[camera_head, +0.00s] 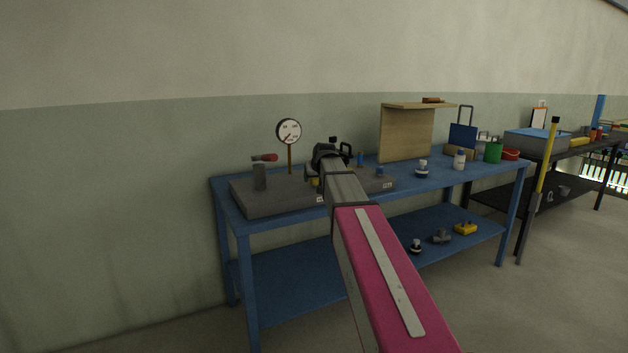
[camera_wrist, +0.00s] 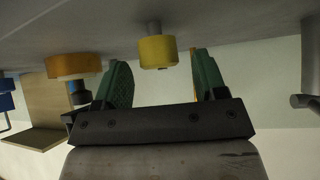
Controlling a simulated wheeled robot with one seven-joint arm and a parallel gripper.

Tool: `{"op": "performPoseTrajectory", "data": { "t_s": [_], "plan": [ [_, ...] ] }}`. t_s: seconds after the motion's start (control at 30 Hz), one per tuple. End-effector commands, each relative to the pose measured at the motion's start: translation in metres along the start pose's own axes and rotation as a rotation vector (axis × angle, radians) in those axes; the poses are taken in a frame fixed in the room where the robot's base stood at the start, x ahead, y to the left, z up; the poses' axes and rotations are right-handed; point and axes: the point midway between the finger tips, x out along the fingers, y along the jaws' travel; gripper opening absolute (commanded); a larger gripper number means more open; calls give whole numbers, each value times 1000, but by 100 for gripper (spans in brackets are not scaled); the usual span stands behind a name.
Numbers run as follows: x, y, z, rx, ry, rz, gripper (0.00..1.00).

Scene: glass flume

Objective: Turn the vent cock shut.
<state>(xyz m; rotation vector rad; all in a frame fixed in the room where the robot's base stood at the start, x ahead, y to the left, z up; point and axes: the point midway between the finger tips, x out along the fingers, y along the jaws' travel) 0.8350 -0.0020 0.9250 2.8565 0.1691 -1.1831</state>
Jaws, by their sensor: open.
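A grey block (camera_head: 275,202) lies on the blue bench and bears several fittings. A yellow knob (camera_wrist: 158,50) on a grey stem stands between my gripper's green finger pads in the wrist view, with gaps at both sides. A bit of yellow (camera_head: 314,182) shows below my gripper in the head view. My gripper (camera_wrist: 161,70) is open and holds nothing; in the head view my gripper (camera_head: 326,153) is above the block and hides part of it. A grey post with a red-ended lever (camera_head: 264,158) stands at the block's left. Which fitting is the vent cock I cannot tell.
A round dial gauge (camera_head: 288,132) stands on a post behind the block. An orange cap (camera_wrist: 75,66) is beside the left finger in the wrist view. A wooden board (camera_head: 406,135), a white bottle (camera_head: 459,160) and a green can (camera_head: 493,152) stand farther right on the bench.

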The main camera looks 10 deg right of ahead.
Motion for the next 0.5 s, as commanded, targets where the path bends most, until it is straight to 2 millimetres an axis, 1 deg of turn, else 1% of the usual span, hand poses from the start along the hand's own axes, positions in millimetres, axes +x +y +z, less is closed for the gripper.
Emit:
{"op": "performPoseTrajectory", "data": {
  "t_s": [0.03,0.2,0.5],
  "plan": [
    [7,0,-1,0,-1,0,65],
    [17,0,0,0,0,0,65],
    [19,0,0,0,0,0,65]
  ]
}}
